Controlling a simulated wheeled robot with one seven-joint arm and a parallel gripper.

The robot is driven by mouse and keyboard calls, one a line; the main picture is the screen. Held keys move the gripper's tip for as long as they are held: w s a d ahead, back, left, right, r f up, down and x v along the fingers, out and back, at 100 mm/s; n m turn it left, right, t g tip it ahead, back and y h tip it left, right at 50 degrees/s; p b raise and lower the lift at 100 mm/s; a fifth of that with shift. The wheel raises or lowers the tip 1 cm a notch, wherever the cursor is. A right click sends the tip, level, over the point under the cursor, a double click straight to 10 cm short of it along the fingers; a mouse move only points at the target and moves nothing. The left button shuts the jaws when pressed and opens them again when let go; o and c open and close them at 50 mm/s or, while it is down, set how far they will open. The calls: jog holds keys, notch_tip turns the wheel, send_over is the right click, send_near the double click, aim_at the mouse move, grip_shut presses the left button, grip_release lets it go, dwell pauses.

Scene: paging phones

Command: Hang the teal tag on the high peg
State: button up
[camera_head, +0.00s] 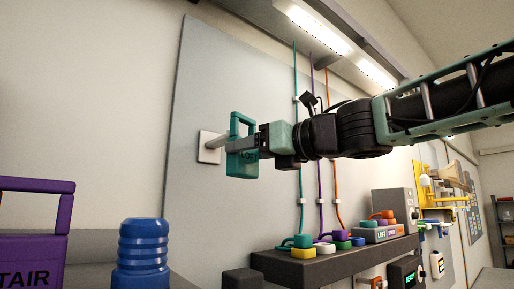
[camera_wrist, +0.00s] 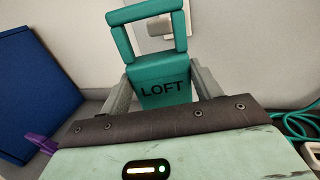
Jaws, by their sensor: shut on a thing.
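The teal tag (camera_head: 242,164), marked LOFT, hangs upright in my gripper (camera_head: 260,142), with its open loop handle at the top. In the wrist view the tag (camera_wrist: 163,90) sits between the two fingers of my gripper (camera_wrist: 165,97), which are shut on it. A pale peg (camera_head: 216,143) sticks out from a square white plate (camera_head: 206,156) on the wall panel. The loop is right at the peg's outer end. In the wrist view the peg (camera_wrist: 160,27) shows within the loop's opening. I cannot tell whether it passes through the loop or stays behind it.
A purple tag (camera_head: 30,240) and a blue ribbed cylinder (camera_head: 140,255) stand at lower left. A dark shelf (camera_head: 330,262) with coloured handsets and cables lies below my arm. A lamp (camera_head: 315,25) hangs above. The wall panel around the peg is clear.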

jog(key=shift+w+a+f, duration=0.25)
jog(key=shift+w+a, duration=0.4)
jog(key=shift+w, duration=0.3)
jog(key=shift+w+a+f, duration=0.2)
jog(key=shift+w+a, duration=0.4)
jog(key=shift+w, duration=0.3)
jog(key=shift+w+a+f, duration=0.25)
jog(key=shift+w+a, duration=0.4)
jog(key=shift+w, duration=0.3)
jog(key=o, duration=1.1)
jog(key=shift+o, duration=0.2)
jog(key=b+v, duration=0.6)
jog(key=v, duration=1.1)
jog(key=shift+s+d, duration=0.15)
